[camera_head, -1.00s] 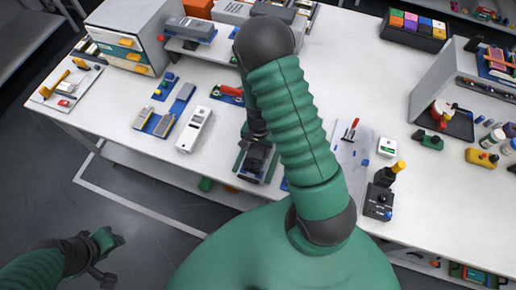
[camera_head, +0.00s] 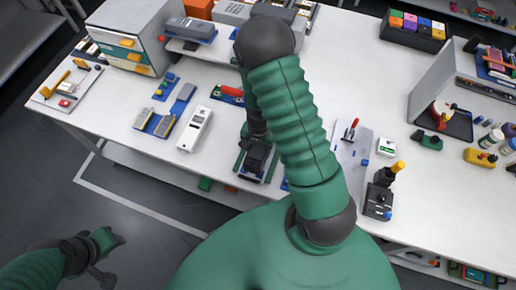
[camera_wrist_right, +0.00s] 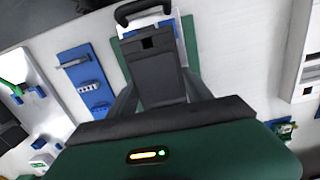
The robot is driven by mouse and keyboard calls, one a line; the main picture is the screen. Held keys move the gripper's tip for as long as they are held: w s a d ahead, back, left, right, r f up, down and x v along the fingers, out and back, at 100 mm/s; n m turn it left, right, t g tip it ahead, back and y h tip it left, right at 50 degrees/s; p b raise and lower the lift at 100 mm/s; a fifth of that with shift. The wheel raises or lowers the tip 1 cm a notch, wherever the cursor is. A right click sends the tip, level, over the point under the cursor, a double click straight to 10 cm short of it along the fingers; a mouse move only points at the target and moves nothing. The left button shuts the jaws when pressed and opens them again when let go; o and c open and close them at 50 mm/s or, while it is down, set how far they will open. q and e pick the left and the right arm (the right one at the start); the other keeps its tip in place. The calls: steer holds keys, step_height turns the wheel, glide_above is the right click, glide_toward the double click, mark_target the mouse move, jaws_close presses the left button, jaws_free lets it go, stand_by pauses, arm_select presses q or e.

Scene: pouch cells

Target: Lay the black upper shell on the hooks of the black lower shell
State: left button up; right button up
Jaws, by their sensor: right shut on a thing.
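My right gripper (camera_head: 257,143) is low over the bench, partly hidden by my own arm. It is shut on the black upper shell (camera_head: 257,160). In the right wrist view the shell (camera_wrist_right: 157,77) is a dark grey-black block with a small square opening, between the fingers. It is over a green plate (camera_wrist_right: 190,45) with a blue-and-white part beside it. The black lower shell cannot be made out apart from the held piece, and whether the two touch is unclear. My left gripper (camera_head: 106,256) hangs at the lower left, away from the bench; its opening is unclear.
A white device (camera_head: 195,129) and blue trays (camera_head: 158,122) are left of my right gripper. A board with a red-handled clamp (camera_head: 351,133) and a black box with a yellow-topped knob (camera_head: 379,202) are to the right. The bench's back middle (camera_head: 345,60) is clear.

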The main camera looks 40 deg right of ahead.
stand_by(0.6)
steer(key=shift+f, duration=0.15)
steer(key=shift+f+b, duration=0.3)
steer(key=shift+f, duration=0.05)
steer(key=shift+f, duration=0.3)
steer(key=o, duration=1.8)
steer(key=shift+c, duration=0.2)
